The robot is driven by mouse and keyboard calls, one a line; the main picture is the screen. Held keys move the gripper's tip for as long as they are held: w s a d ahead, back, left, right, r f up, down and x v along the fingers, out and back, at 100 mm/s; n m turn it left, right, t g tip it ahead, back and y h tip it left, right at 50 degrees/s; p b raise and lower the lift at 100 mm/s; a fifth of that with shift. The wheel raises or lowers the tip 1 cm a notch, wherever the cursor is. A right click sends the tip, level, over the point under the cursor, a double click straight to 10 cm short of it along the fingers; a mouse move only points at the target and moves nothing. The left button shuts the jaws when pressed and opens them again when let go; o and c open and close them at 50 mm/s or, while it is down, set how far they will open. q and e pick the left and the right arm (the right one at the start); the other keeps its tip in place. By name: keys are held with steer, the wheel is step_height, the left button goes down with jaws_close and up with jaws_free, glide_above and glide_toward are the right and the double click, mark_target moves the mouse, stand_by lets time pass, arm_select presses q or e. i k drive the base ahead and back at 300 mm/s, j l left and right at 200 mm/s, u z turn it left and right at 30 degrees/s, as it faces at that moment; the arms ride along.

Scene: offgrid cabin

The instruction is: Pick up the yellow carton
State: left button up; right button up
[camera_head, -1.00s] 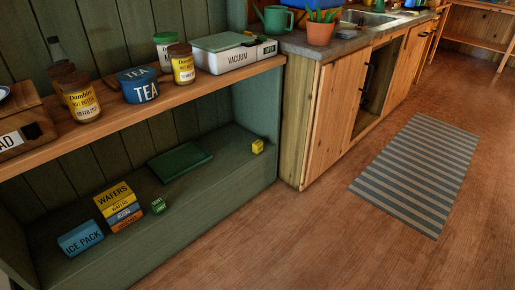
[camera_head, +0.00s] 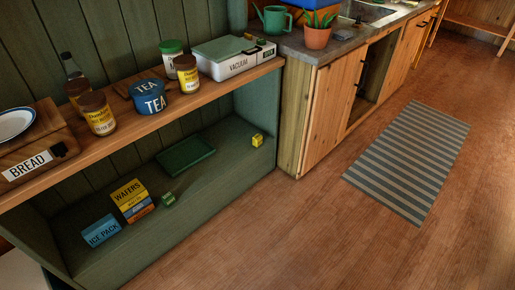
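A small yellow carton (camera_head: 257,140) stands on the lower green shelf, near its right end by the side panel. A yellow box labelled WAFERS (camera_head: 128,193) also sits on the lower shelf, further left, on top of other flat boxes. I cannot tell from the picture alone which of the two the task means. Neither of my grippers is in view.
Beside the wafers are a blue ICE PACK box (camera_head: 101,230) and a small green box (camera_head: 168,199). A flat dark green item (camera_head: 185,155) lies behind. The wooden upper shelf (camera_head: 135,130) overhangs them. Wooden floor is open in front, with a striped rug (camera_head: 410,160).

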mark_target(258, 138)
steer(key=i+l+u, duration=0.15)
steer(key=i+l, duration=0.15)
steer(key=i+l+u, duration=0.15)
steer(key=i+l, duration=0.2)
steer(key=i+l+u, duration=0.15)
steer(key=i+l, duration=0.25)
steer(key=i+l+u, duration=0.15)
steer(key=i+l, duration=0.15)
steer(key=i+l+u, duration=0.15)
steer(key=i+l, duration=0.15)
steer(key=l, duration=0.25)
steer(key=i+l+u, duration=0.15)
steer(key=l, duration=0.35)
steer(key=i, duration=0.1)
